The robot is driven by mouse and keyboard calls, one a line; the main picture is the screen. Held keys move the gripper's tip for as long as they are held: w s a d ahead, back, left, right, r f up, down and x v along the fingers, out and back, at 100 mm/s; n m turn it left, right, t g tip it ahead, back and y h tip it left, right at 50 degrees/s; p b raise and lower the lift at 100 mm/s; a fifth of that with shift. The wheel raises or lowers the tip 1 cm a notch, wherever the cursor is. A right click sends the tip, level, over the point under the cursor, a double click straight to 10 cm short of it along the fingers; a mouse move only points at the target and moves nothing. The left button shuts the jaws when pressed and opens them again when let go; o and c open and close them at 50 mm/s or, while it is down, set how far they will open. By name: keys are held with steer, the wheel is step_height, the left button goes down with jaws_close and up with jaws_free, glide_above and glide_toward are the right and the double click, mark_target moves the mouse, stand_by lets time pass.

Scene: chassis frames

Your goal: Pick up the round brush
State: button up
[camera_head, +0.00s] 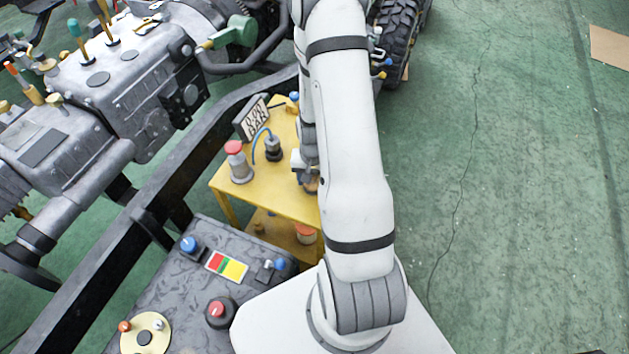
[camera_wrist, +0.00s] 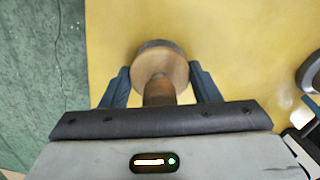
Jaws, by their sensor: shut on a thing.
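The round brush (camera_wrist: 161,66) shows in the wrist view as a round, light-brown wooden piece with a dark rim and a brown stem running back toward my gripper. My gripper (camera_wrist: 160,82) has its two dark fingers on either side of the brush and is shut on it. The yellow cart top (camera_wrist: 245,55) lies behind it; whether the brush touches it I cannot tell. In the head view my arm hides most of the gripper, and a small brown part of the brush (camera_head: 312,185) shows at the right side of the yellow cart (camera_head: 285,205).
On the cart stand a red-topped grey cylinder (camera_head: 239,162), a dark fitting with a blue hose (camera_head: 273,150) and a display sign (camera_head: 252,120). A dark control panel (camera_head: 180,285) is in front, a grey machine (camera_head: 110,90) at left.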

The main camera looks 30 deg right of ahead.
steer(key=c, duration=0.4)
step_height(320, 180, up, 10)
stand_by(0.6)
